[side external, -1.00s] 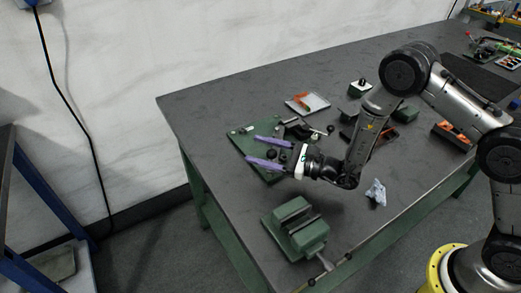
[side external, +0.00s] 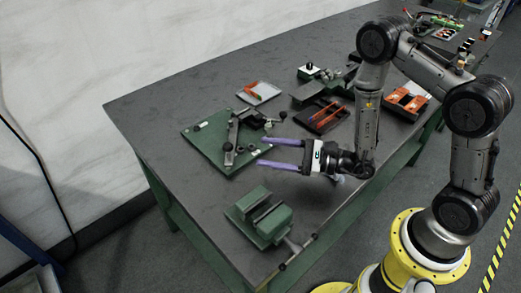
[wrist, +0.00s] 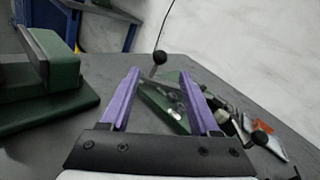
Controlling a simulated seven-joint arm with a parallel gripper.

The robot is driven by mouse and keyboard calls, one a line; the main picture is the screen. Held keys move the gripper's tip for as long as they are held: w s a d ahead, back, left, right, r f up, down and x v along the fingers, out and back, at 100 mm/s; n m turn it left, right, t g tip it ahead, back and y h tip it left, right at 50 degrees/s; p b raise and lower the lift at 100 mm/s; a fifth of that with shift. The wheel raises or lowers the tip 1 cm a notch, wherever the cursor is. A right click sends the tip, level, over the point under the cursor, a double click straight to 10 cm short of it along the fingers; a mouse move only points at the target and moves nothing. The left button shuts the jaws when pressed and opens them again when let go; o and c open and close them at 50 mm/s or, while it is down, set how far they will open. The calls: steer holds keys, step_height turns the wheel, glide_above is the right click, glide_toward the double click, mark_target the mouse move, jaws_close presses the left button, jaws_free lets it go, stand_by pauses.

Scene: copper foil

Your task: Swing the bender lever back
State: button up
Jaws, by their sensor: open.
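The bender stands on a green base plate (side external: 205,150) on the grey bench, with dark metal arms and black ball knobs. One ball knob (side external: 228,147) sits near the plate's front; another (side external: 282,115) is on the far right side. Which one belongs to the lever is hard to tell. My gripper (side external: 262,151) is open and empty, its purple fingers just right of the plate, apart from the near knob. In the wrist view the plate (wrist: 160,100) and a black ball knob (wrist: 160,57) show between and beyond my gripper's fingers (wrist: 160,72).
A green vise (side external: 262,217) stands at the bench's front edge, close to my gripper; it also shows at left in the wrist view (wrist: 60,75). A white tray (side external: 259,93), a dark tray with orange-handled tools (side external: 322,116) and an orange box (side external: 406,101) lie behind.

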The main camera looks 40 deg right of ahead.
steer(key=shift+a+r, duration=0.15)
steer(key=c, duration=0.3)
steer(key=a+r+n+g+y, duration=0.1)
steer(key=s+a+r+n+g+y, duration=0.1)
steer(key=a+n+g, duration=0.1)
steer(key=a+r+n+g, duration=0.1)
steer(key=n+g, duration=0.1)
steer(key=shift+s+a+r+y, duration=0.15)
steer(key=shift+s+a+y, duration=0.25)
jaws_close()
steer(key=s+d+r+n+g+h, duration=0.1)
steer(key=d+r+n+g+h, duration=0.1)
steer(key=d+r+n+h, duration=0.6)
steer(key=w+a+f+n, duration=0.1)
steer(key=w+a+f, duration=0.6)
steer(key=w+f, duration=0.1)
steer(key=shift+w+f, duration=0.25)
steer(key=shift+f, duration=0.45)
